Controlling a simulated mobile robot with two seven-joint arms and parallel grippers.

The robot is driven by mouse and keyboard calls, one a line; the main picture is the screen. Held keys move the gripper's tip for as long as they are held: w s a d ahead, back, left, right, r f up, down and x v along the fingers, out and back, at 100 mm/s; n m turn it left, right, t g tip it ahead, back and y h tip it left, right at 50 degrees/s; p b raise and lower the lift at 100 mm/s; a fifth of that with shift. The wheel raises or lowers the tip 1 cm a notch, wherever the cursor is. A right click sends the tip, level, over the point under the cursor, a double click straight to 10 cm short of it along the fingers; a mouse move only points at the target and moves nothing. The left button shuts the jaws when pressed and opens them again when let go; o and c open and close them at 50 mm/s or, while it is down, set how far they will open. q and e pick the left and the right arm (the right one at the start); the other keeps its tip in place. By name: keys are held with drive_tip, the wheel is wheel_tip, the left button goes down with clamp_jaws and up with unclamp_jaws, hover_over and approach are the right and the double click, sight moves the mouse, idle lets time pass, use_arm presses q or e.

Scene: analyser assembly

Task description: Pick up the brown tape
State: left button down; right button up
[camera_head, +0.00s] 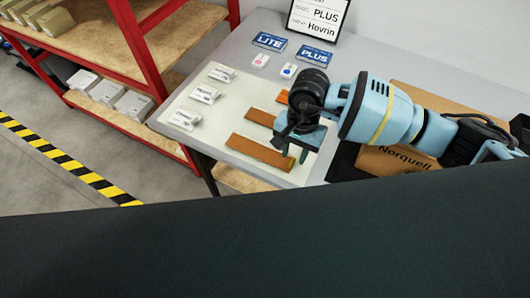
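Several flat brown strips lie on the pale mat of the table. The longest brown strip (260,152) is nearest the front. A shorter brown strip (259,117) lies behind it, and an orange-brown piece (283,97) lies farther back, partly hidden by my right arm. I cannot tell for sure which of these is the brown tape. My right gripper (296,140) points down over the right end of the strips. Its fingers are small and partly hidden, so I cannot tell whether they are open, shut or touching a strip. My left gripper is out of view.
White parts (205,95) stand along the mat's left side. Blue LITE (270,41) and PLUS (314,55) cards lie at the back, before a framed sign (317,18). A cardboard box (394,162) is at the right, under my arm. Red shelving (140,50) stands left of the table.

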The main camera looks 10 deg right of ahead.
drive_tip(key=shift+s+a+f, duration=0.1)
drive_tip(key=shift+f, duration=1.15)
drive_tip(key=shift+c, duration=0.4)
clamp_jaws()
